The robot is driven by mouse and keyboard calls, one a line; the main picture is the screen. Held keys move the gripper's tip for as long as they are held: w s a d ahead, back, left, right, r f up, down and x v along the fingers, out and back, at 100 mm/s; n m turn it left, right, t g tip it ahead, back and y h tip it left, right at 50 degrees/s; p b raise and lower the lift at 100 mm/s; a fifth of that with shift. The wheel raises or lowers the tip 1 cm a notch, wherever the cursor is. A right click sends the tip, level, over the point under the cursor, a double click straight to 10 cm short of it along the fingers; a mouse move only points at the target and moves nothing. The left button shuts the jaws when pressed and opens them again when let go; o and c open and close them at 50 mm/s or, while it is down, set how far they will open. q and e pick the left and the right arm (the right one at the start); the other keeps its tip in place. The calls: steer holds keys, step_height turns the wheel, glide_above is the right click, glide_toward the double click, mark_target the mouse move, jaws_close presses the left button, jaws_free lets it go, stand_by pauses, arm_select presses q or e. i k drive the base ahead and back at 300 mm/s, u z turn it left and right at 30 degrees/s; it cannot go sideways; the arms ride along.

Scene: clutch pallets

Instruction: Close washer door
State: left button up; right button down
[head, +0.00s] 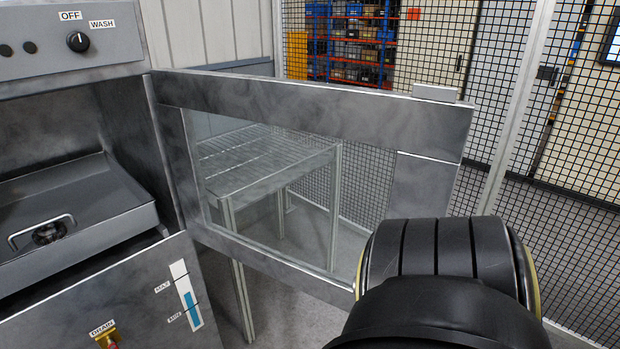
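The washer (75,290) stands at the left, with its open chamber and a tray with a wire handle inside. Its door (310,100) is a metal frame with a window. It is swung wide open, hinged at the chamber's right edge and reaching to the right. A dark ribbed part of my own arm (450,265) covers the door's lower right corner. I cannot tell whether it touches the door. No gripper fingers are in view.
The washer's control panel (70,40) has a knob by OFF and WASH labels. A slatted metal stand (265,160) shows through the door window. A wire mesh fence (500,110) runs behind, with shelves of bins (352,45) beyond it.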

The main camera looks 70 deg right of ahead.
mark_target(429, 129)
steer(key=k, duration=0.45)
steer(key=u, duration=2)
steer(key=k, duration=2.8)
steer(key=z, duration=1.7)
steer(key=i, duration=1)
steer(key=u, duration=1.35)
steer(key=k, duration=0.25)
steer(key=u, duration=0.1)
